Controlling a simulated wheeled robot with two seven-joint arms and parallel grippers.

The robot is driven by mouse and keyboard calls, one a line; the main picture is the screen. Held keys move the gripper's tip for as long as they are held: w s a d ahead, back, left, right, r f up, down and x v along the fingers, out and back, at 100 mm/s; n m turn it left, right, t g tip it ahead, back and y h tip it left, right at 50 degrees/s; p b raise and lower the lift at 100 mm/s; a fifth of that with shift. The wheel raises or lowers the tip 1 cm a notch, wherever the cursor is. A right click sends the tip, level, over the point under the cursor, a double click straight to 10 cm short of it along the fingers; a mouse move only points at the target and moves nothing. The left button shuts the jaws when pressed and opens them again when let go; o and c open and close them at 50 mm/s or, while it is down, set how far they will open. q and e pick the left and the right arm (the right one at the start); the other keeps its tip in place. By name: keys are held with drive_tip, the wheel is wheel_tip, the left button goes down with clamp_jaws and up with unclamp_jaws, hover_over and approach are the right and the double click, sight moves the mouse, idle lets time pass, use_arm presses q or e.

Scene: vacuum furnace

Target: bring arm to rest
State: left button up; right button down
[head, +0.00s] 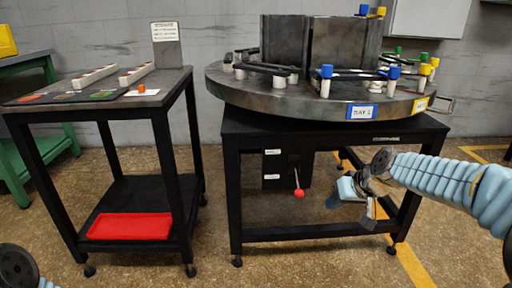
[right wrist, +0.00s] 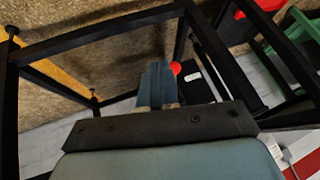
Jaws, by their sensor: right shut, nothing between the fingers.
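My right arm, in a light blue ribbed sleeve, comes in from the right in the head view. My right gripper (head: 334,201) hangs in front of the black furnace stand (head: 330,230), below its top and right of the red-knobbed lever. In the right wrist view the fingers of my right gripper (right wrist: 157,85) are together with nothing between them. Of my left arm, only a dark joint and a bit of blue sleeve show at the bottom left corner of the head view; its gripper is out of view.
A round grey platform (head: 270,97) with blue, green and yellow capped posts sits on the stand. A lever with a red knob (head: 299,193) hangs under it. A black cart (head: 160,100) with a red tray (head: 131,227) stands left. Open floor lies between and in front.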

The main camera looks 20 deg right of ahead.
drive_tip(key=s+a+f+g+p, duration=0.1)
drive_tip(key=a+f+g+p, duration=0.15)
drive_tip(key=a+f, duration=0.5)
drive_tip(key=a+f+g+p, duration=0.1)
drive_tip(key=a+f+p, duration=0.35)
drive_tip(key=f, duration=0.65)
drive_tip(key=s+a+f+g+y+p, duration=0.1)
drive_tip(key=s+a+f, duration=0.4)
drive_tip(key=s, duration=0.3)
drive_tip(key=s+a+f+g+p, duration=0.1)
drive_tip(key=s+a+f+p, duration=0.1)
drive_tip(key=s+a+f, duration=0.4)
drive_tip(key=shift+s+a+y, duration=0.4)
drive_tip(key=shift+s+a, duration=0.4)
drive_tip(key=shift+s, duration=0.35)
drive_tip(key=shift+r+g, duration=0.1)
drive_tip(key=shift+g, duration=0.15)
